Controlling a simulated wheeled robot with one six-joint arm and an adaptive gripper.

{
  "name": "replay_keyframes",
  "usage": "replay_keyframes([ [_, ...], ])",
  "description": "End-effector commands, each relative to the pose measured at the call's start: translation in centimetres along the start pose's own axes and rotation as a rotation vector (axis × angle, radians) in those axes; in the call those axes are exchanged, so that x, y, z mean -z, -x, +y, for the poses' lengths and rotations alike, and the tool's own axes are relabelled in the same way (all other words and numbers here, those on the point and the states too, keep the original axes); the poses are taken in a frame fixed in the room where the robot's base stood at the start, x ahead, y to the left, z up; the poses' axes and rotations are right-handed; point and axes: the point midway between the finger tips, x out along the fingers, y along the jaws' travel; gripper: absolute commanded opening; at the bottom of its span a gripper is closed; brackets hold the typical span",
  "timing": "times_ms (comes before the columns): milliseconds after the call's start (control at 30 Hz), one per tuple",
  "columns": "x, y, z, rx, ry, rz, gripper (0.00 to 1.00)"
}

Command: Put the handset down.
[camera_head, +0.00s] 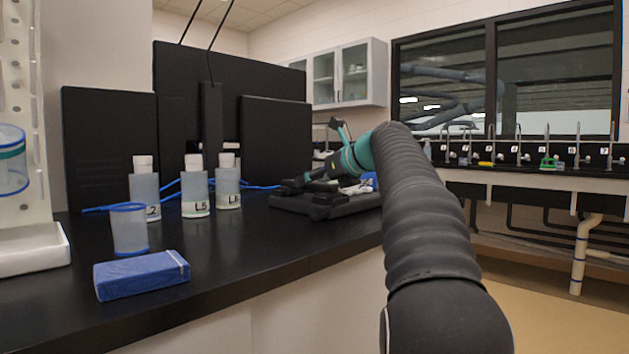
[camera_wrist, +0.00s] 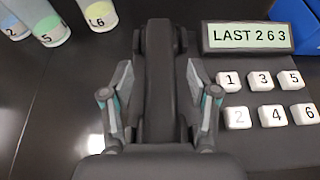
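The handset (camera_wrist: 161,75) is a long black bar in the middle of the wrist view. It lies lengthwise between small dark uprights at its sides and appears to rest in the cradle left of the phone's keys. My gripper (camera_wrist: 160,85) has one finger on each side of the handset, with a visible gap on both sides. In the head view the dark phone base (camera_head: 288,204) sits on the black counter, partly hidden by my gripper (camera_head: 318,180) and arm.
Labelled bottles (camera_head: 195,190) stand left of the phone, with a clear cup (camera_head: 129,230) and a blue box (camera_head: 140,275) nearer the front. Black monitors (camera_head: 276,140) stand behind. A row of taps (camera_head: 547,145) lines the far bench. The counter's front middle is clear.

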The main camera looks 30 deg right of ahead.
Motion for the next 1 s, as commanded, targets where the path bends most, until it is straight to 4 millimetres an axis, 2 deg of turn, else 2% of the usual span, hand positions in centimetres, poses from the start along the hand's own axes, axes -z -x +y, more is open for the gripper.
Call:
replay_keyframes([
  [267,-0.2,0.1,0.0,0.000,0.001,0.000,0.60],
  [367,-0.3,1.0,-0.1,0.003,0.000,-0.001,0.60],
  [800,-0.3,9.2,-0.1,0.003,-0.001,-0.001,0.60],
  [1000,-0.3,11.5,-0.1,0.001,-0.001,0.000,0.60],
])
